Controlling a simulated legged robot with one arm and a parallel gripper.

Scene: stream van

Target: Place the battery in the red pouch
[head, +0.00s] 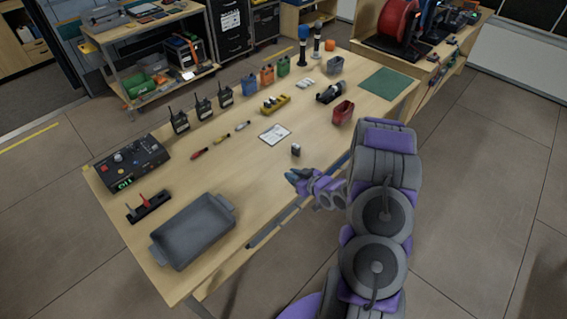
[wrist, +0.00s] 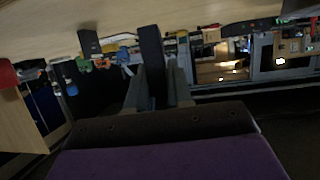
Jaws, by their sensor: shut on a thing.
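The red pouch (head: 343,113) stands on the right part of the workbench, to the right of and beyond my gripper. A red shape at the left edge of the wrist view may be the same pouch. My gripper (head: 289,176) is at the bench's near edge, apart from the pouch. In the wrist view its fingers (wrist: 157,88) are shut on a dark upright block (wrist: 151,48), likely the battery; its face shows little detail. A small dark block with a lighter top (head: 295,151) stands on the bench just beyond my gripper; I cannot tell what it is.
A grey tray (head: 193,232) and a control box (head: 132,163) lie at the left. A white card (head: 274,134), screwdrivers (head: 221,139), radios (head: 203,108) and a yellow holder (head: 275,104) lie further back. A grey pouch (head: 334,65) stands beyond the red one. Bare bench lies before the red pouch.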

